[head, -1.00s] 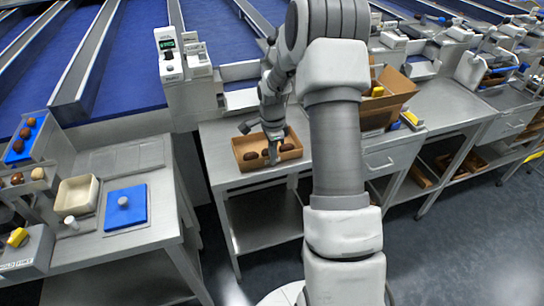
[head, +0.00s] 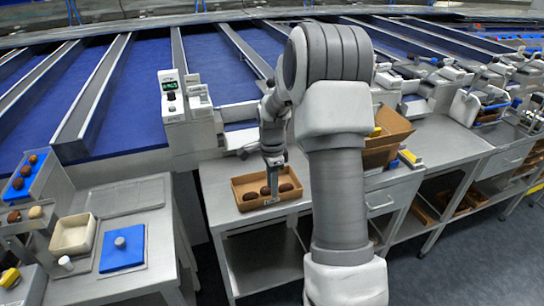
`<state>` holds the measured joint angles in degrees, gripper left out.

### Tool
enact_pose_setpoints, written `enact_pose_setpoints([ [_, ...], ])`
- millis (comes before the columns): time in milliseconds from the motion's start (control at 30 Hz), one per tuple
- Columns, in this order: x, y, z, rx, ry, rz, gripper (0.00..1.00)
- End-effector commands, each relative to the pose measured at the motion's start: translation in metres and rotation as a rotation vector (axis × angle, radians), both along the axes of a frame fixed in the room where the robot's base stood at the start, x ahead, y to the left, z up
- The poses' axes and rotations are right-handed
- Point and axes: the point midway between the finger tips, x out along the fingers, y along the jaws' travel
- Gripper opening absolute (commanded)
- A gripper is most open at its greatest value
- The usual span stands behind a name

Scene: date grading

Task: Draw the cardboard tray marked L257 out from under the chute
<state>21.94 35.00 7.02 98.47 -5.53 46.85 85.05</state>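A shallow brown cardboard tray (head: 240,199) sits on the steel bench top, in front of a chute outlet, with several dark dates in it. Any marking on it is too small to read. My gripper (head: 274,191) points down at the tray's front side, right of its middle, and overlaps the front wall in the picture. Its fingertips are small and partly lost against the tray, so I cannot tell whether they grip the wall.
A cardboard box (head: 389,138) with a yellow item stands to the right, partly behind my arm. A left bench holds a cream bin (head: 74,235) and a blue pad (head: 121,247) with a grey knob. A scale-like unit with a display (head: 171,98) stands left of the outlet.

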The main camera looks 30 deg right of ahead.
Motion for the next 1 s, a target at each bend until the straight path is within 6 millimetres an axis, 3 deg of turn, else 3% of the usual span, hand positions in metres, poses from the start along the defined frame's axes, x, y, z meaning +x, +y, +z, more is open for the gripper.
enact_pose_setpoints([
  [33,0.001,0.000,0.016,-0.002,-0.005,0.001,0.38],
  [200,0.001,0.000,0.058,-0.002,-0.005,0.001,0.38],
  [500,0.001,0.000,0.111,0.000,-0.002,0.002,0.38],
  [700,0.000,0.000,0.122,0.000,-0.001,0.001,0.38],
  [1000,0.000,0.000,0.122,0.000,0.000,0.001,0.38],
])
